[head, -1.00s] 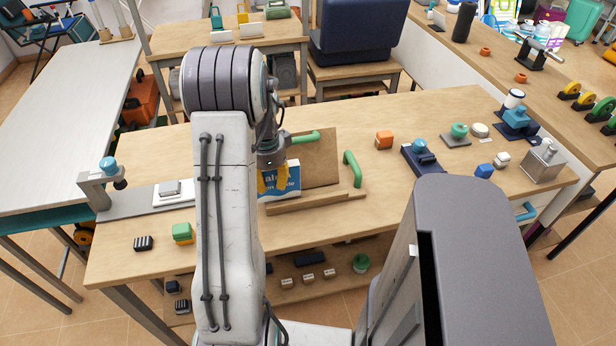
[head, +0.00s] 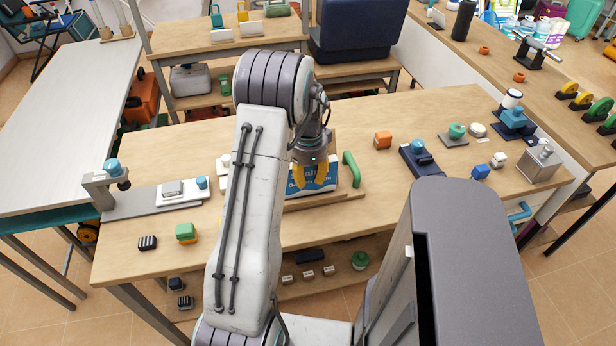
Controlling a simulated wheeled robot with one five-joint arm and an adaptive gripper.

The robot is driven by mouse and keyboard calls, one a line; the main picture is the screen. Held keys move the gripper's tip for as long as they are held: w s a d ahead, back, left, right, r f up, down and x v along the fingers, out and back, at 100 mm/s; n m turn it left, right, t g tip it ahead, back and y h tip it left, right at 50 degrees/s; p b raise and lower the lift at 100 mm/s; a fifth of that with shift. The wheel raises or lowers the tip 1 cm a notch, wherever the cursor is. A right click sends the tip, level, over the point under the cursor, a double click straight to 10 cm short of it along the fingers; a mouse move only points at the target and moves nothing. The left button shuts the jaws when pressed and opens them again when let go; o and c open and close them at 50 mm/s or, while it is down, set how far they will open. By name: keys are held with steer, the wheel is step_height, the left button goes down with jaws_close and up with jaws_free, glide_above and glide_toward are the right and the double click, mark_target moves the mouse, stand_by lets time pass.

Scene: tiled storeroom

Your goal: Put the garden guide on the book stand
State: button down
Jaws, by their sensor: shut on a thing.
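The garden guide (head: 325,184) is a blue and white book, upright with its printed cover facing me. My gripper (head: 310,178) has yellow fingers and is shut on the guide's upper edge. The guide is in front of the back board, just above or at the ledge. I cannot tell whether it touches the ledge. My arm hides the stand's left part.
A grey rail fixture (head: 150,195) and a green-orange block (head: 186,233) are to the left. The table front right of the stand is clear.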

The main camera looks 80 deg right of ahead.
steer(key=shift+w+f, duration=0.2)
steer(key=shift+f, duration=0.4)
steer(key=c, duration=1.2)
jaws_free()
steer(key=shift+a+f, duration=0.1)
step_height(320, 180, up, 12)
steer(key=b, duration=0.3)
steer(key=shift+s+a, duration=0.1)
steer(key=shift+a, duration=0.05)
